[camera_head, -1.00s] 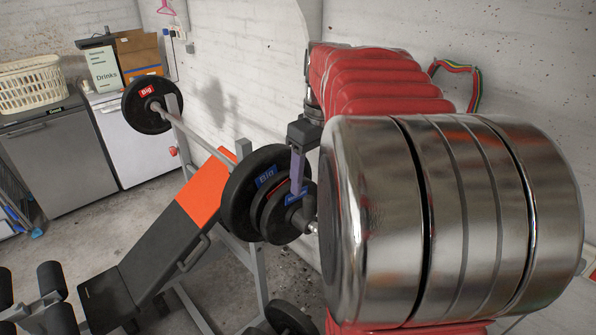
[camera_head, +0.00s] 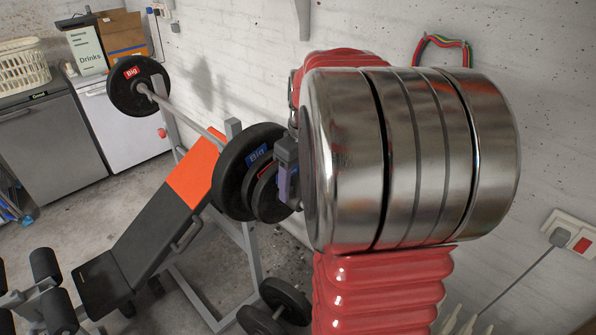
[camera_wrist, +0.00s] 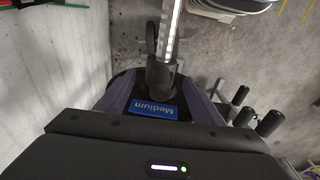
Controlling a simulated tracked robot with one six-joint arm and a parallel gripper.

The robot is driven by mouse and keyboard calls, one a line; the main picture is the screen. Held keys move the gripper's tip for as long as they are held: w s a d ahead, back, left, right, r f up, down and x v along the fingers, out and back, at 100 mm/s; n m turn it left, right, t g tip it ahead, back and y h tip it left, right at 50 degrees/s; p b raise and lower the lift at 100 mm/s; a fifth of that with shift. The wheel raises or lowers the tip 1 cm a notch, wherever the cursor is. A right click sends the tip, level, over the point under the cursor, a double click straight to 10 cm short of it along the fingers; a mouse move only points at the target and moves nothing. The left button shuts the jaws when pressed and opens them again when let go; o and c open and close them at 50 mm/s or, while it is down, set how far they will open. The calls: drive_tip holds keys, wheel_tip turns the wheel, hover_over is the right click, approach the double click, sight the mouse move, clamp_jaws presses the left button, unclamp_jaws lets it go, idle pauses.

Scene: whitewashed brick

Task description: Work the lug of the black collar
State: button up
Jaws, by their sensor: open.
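The black collar (camera_wrist: 160,74) shows in the wrist view on the ridged metal bar end (camera_wrist: 172,28), with its dark lug (camera_wrist: 152,38) standing up beside the bar. Just below it is a dark plate with a blue "Medium" label (camera_wrist: 153,108). My gripper (camera_wrist: 155,92) is open, its purple fingers to the left and right of the labelled plate. I cannot tell whether they touch anything. In the head view my gripper (camera_head: 286,188) is beside the near weight plates (camera_head: 245,172), partly behind my arm. The collar is hidden there.
The barbell (camera_head: 185,115) rests on a grey rack (camera_head: 245,240) over a black and orange bench (camera_head: 150,225). A dumbbell (camera_head: 285,300) lies on the floor near the rack. The white brick wall (camera_head: 240,60) is close behind. Open floor lies left of the bench.

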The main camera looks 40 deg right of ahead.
sight(293, 192)
drive_tip(key=shift+w+f, duration=0.15)
drive_tip(key=shift+f, duration=0.9)
drive_tip(key=shift+w+f, duration=0.1)
drive_tip(key=shift+f, duration=0.9)
drive_tip(key=shift+c, duration=0.6)
drive_tip(key=c, duration=1.2)
drive_tip(key=shift+o, duration=0.2)
drive_tip(key=shift+a, duration=0.1)
drive_tip(key=shift+w+a+h, duration=0.2)
drive_tip(key=shift+w+h, duration=0.05)
drive_tip(key=shift+h, duration=0.95)
drive_tip(key=shift+a+f+h, duration=0.1)
drive_tip(key=shift+a+h, duration=0.05)
drive_tip(key=shift+h, duration=1)
drive_tip(key=shift+a+f+h, duration=0.1)
drive_tip(key=shift+h, duration=1.05)
drive_tip(key=shift+a+n+t+h, duration=0.1)
drive_tip(key=shift+n+t+h, duration=0.2)
drive_tip(key=shift+h, duration=0.7)
